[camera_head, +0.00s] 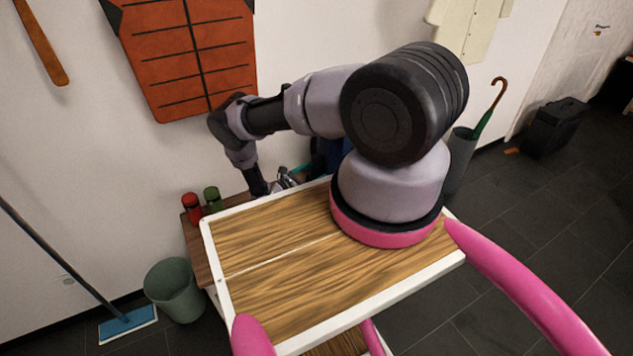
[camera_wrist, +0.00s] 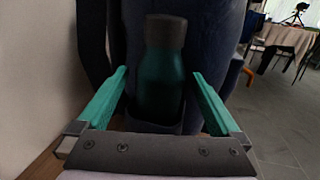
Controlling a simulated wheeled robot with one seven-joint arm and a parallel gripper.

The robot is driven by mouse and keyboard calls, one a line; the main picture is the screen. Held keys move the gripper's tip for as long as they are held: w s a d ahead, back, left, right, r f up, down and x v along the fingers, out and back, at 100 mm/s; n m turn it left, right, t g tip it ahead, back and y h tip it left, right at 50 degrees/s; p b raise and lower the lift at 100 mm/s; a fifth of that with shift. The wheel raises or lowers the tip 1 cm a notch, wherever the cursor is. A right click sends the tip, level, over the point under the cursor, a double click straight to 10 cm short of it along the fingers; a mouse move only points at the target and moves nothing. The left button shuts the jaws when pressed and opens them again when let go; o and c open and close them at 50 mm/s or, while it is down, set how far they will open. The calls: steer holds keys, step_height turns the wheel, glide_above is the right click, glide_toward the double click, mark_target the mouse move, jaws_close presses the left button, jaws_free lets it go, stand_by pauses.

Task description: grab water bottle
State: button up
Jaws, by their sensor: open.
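A dark teal water bottle (camera_wrist: 161,84) with a grey cap stands upright in the wrist view. Its lower end is hidden in what looks like a pocket of a dark navy bag (camera_wrist: 207,40). My gripper (camera_wrist: 160,74) is open, with its two teal fingers on either side of the bottle. Gaps show between the fingers and the bottle, and nothing is held. In the head view my gripper (camera_head: 286,180) is partly hidden behind my arm and the tray edge. Part of the navy bag (camera_head: 331,157) shows behind my arm.
A red bottle (camera_head: 192,207) and a green bottle (camera_head: 212,199) stand on a wooden table (camera_head: 198,250) against the wall. A bin (camera_head: 175,290) and a blue mop (camera_head: 128,324) are at left. An umbrella stand (camera_head: 459,160) is at right.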

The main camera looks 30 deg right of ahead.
jaws_close()
steer(key=shift+r, duration=0.15)
